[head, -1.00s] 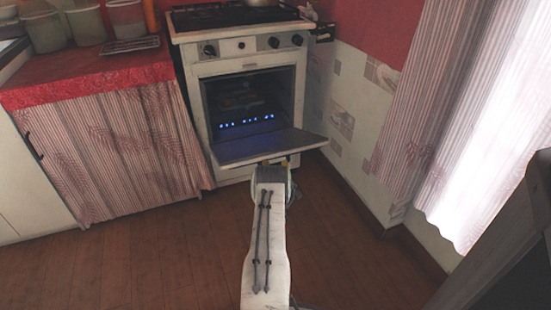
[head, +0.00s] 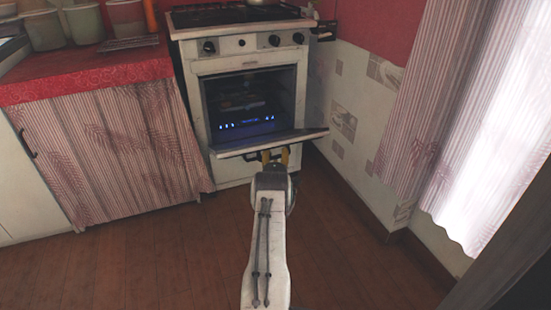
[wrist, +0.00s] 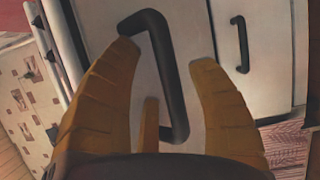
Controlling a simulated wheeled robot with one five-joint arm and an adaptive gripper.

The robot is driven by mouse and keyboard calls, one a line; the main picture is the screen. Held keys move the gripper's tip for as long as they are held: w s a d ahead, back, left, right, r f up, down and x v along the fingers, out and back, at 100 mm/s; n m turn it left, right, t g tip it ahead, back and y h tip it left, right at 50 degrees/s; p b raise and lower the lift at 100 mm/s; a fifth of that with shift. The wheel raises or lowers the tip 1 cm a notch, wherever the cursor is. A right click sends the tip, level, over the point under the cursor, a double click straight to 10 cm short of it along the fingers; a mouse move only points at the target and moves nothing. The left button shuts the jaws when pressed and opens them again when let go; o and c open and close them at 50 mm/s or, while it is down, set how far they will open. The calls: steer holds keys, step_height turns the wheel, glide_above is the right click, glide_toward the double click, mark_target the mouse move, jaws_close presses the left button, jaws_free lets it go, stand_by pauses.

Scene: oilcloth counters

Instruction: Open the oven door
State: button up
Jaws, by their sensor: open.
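The oven (head: 250,80) has its drop-down door (head: 270,142) partly lowered, showing the lit interior with blue lights. The door slopes out from the oven front, and its inner face is seen at a shallow angle. My gripper (head: 275,156) is at the door's free edge, with its yellow fingers partly hidden by the door. In the wrist view, my open gripper (wrist: 165,58) has a dark bar handle (wrist: 167,75) between its fingers, on a cream panel. The left fingertip overlaps the handle's end in the picture; contact cannot be told.
A second dark handle (wrist: 240,45) is on a cream panel to the right in the wrist view. A curtained counter (head: 110,150) stands left of the oven, and a tiled wall (head: 345,120) is on the right. The wooden floor (head: 150,265) is clear.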

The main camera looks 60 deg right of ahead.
steer(key=shift+w+d+r, duration=0.1)
steer(key=shift+d, duration=0.1)
steer(key=shift+c, duration=0.2)
jaws_close()
stand_by(0.4)
